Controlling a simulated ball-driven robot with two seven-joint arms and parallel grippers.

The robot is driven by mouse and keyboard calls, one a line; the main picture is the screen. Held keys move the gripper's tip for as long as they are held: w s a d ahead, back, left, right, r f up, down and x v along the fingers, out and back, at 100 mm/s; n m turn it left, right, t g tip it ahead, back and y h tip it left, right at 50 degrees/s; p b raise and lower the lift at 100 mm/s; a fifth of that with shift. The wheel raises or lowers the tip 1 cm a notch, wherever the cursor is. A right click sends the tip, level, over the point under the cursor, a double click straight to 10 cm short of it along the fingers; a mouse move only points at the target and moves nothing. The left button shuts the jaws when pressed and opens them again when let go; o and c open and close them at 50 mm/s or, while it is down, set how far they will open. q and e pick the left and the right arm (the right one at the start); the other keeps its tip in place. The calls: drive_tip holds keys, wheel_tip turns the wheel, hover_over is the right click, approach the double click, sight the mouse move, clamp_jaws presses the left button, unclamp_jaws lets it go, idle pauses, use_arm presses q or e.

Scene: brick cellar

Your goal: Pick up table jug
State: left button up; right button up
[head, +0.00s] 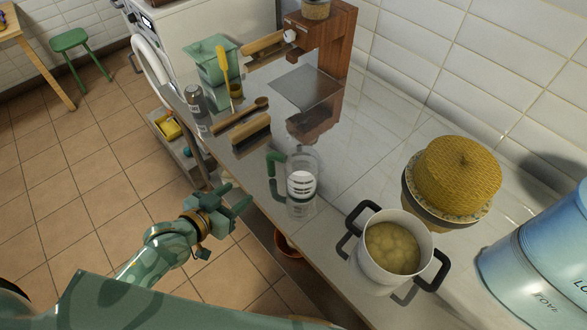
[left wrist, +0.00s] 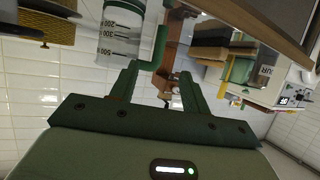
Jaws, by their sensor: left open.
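My right gripper is not in view.
A pot (head: 392,247) of yellowish food stands right of the jug, with a woven-topped basket (head: 455,180) behind. The counter (head: 345,160) is clear behind the jug.

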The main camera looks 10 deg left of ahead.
sight(268, 168)
use_arm(q)
drive_tip(key=b+x, duration=0.2)
drive_tip(key=x, duration=0.8)
drive_tip(key=shift+w+d, duration=0.15)
drive_tip(key=shift+w, duration=0.05)
drive_tip(key=shift+w+d+f+b, duration=0.1)
drive_tip(key=shift+w+d+b, duration=0.05)
drive_tip(key=shift+w+b, duration=0.35)
drive_tip(key=b+x, duration=0.1)
drive_tip(key=x, duration=0.3)
drive_tip(key=shift+w, duration=0.3)
drive_tip(key=shift+c, duration=1.2)
clamp_jaws()
